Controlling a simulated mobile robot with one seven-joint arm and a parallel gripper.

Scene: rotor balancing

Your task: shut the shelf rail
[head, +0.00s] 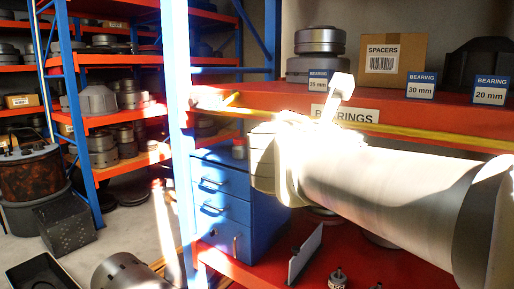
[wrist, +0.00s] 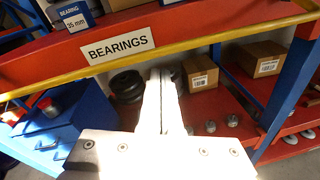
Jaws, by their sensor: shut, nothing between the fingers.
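The shelf rail is a yellow bar (head: 440,135) running along the front edge of the red shelf with the BEARINGS label (head: 345,114). The rail also crosses the wrist view (wrist: 215,34) on a slant, below that label. My gripper (wrist: 163,73) is shut and empty, its bright fingertips just below the rail in the wrist view. I cannot tell whether they touch it.
A SPACERS carton (head: 396,62) and blue bearing signs stand on the shelf. Below are a blue drawer cabinet (head: 225,190), cartons (wrist: 262,58) and small parts on a red lower shelf. Blue uprights (wrist: 290,92) flank the bay. A dark crate (head: 65,225) stands on the floor.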

